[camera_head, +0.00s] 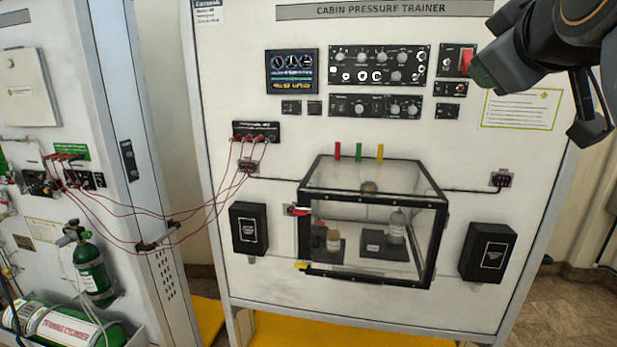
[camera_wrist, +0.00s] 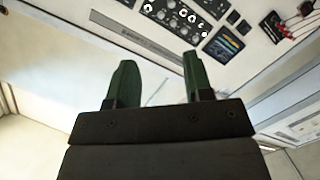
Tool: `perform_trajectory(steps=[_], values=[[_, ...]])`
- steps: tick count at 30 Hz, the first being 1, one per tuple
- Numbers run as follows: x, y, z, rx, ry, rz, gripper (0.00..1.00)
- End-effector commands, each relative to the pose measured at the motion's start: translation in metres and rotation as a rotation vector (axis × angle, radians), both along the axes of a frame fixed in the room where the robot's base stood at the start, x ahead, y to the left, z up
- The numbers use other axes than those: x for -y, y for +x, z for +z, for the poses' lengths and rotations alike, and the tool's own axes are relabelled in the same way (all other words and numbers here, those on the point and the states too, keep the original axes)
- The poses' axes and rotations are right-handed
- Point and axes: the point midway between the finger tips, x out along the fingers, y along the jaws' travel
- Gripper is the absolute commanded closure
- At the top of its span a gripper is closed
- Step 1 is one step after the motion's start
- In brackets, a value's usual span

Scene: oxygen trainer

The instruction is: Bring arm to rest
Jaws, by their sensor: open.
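My gripper (camera_wrist: 158,82) shows in the wrist view with its two green fingers spread apart and nothing between them. In the head view my gripper (camera_head: 482,72) is at the upper right, in front of the panel's top right part. One green fingertip overlaps the area by the red switch cover (camera_head: 467,61); I cannot tell whether it touches. My dark arm runs from there to the upper right corner. The cabin pressure trainer panel (camera_head: 240,25) stands upright in front of me.
A clear box with a black frame (camera_head: 372,271) juts out from the panel's lower middle. Red cables (camera_head: 212,208) hang between the panel and the left cabinet (camera_head: 135,95). Green cylinders (camera_head: 92,272) stand and lie at lower left. Floor (camera_head: 570,310) is open at lower right.

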Motion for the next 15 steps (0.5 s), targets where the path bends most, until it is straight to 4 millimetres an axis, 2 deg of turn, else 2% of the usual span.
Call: perform_trajectory(steps=[5,8,11,14,15], values=[[0.006,0.025,-0.060,-0.104,0.187,-0.036,0.53],[0.007,0.037,-0.104,-0.179,0.302,-0.065,0.53],[0.003,0.046,-0.163,-0.280,0.433,-0.106,0.53],[-0.007,0.046,-0.238,-0.408,0.569,-0.168,0.53],[-0.011,0.043,-0.269,-0.461,0.616,-0.195,0.53]])
